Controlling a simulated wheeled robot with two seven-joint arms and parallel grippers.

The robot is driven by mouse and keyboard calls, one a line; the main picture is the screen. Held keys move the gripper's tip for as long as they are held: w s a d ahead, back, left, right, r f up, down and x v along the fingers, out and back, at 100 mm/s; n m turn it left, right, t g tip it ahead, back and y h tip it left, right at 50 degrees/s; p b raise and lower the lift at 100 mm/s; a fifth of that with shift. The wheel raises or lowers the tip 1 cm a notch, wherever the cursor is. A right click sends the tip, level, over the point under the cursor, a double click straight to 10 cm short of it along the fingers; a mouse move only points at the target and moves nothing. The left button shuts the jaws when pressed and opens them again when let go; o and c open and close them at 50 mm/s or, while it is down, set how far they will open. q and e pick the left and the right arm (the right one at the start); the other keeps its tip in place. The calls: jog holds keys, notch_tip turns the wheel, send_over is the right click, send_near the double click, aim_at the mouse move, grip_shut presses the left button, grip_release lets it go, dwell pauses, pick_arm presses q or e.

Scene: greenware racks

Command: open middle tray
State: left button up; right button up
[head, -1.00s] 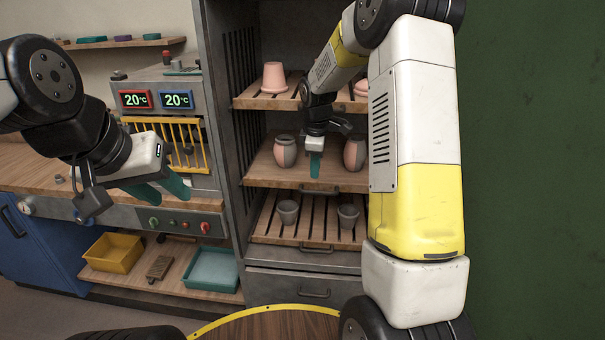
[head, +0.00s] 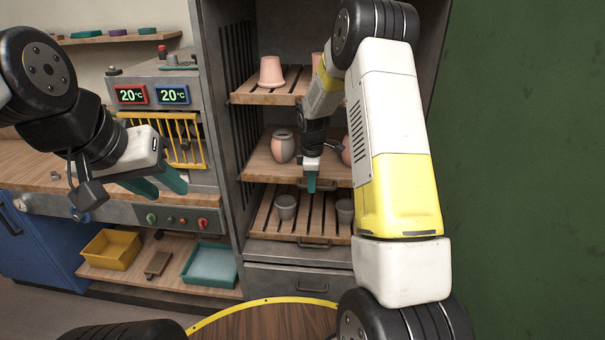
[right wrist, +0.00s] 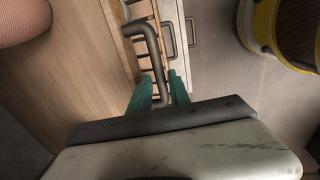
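The middle tray (head: 262,168) is a slatted wooden shelf in the grey rack, with a two-tone pot (head: 283,146) on it and another pot partly hidden behind my right arm. Its dark bar handle (right wrist: 150,48) shows in the right wrist view. My right gripper (head: 312,187) is at the front edge of this tray, pointing down. In the right wrist view its teal fingers (right wrist: 160,88) are apart, with the handle's near end between them; contact cannot be told. My left gripper (head: 165,188) is open and empty, in front of the bench at left.
The upper tray (head: 265,98) holds pink pots. The lower tray (head: 268,225) holds small grey pots, with a closed drawer (head: 290,280) below it. A yellow bin (head: 110,250) and a teal bin (head: 210,266) sit on a low shelf at left.

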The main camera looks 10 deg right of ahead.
grip_shut()
dwell(1.3)
